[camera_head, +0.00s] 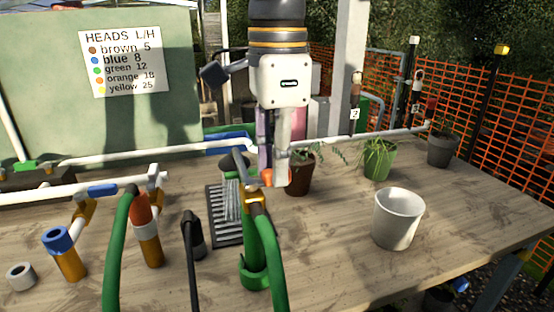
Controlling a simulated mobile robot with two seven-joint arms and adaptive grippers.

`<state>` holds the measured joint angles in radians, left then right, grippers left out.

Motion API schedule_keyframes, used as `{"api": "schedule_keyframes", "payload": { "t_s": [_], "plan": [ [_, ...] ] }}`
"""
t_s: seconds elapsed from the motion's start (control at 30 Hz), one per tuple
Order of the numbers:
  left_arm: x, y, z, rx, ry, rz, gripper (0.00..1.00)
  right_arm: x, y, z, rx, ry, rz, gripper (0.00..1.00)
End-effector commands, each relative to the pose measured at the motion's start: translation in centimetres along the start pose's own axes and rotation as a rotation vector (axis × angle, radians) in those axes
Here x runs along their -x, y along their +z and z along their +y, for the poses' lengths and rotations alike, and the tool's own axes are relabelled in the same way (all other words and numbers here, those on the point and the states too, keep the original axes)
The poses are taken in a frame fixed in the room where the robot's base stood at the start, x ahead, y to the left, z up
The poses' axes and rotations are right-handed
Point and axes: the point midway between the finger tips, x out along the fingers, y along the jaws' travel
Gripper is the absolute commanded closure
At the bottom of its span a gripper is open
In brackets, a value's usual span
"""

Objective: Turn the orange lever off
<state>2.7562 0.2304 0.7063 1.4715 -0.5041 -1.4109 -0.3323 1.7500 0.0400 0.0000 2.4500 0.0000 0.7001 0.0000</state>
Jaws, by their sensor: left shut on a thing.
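My left gripper (274,172) reaches straight down from the top centre, its fingers closed at a small orange lever (267,178). Only a bit of the orange lever shows beside the fingertips; the rest is hidden behind them. The lever is at a brass-yellow valve (254,196) with a grey pipe arm above it and a green hose (268,245) curving down in front. Pale streaks like running water (231,198) fall just left of the valve, over a dark slotted grate (221,232). My right gripper is not in view.
A white pot (398,218) stands to the right, with potted plants (379,158) behind. The wooden tabletop (335,265) is clear around the white pot.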

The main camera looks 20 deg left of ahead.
Motion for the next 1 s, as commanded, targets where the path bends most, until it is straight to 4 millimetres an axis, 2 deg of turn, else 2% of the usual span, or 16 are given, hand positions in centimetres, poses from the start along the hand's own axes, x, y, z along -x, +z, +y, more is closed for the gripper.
{"api": "schedule_keyframes", "payload": {
  "t_s": [0.27,1.0],
  "plan": [
    [0.1,0.0,0.5,-0.132,-0.002,0.002,1.00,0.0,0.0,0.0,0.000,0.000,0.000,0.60],
    [0.1,1.2,2.7,-0.825,-0.002,0.002,1.00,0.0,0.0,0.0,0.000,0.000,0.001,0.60]
  ]
}}
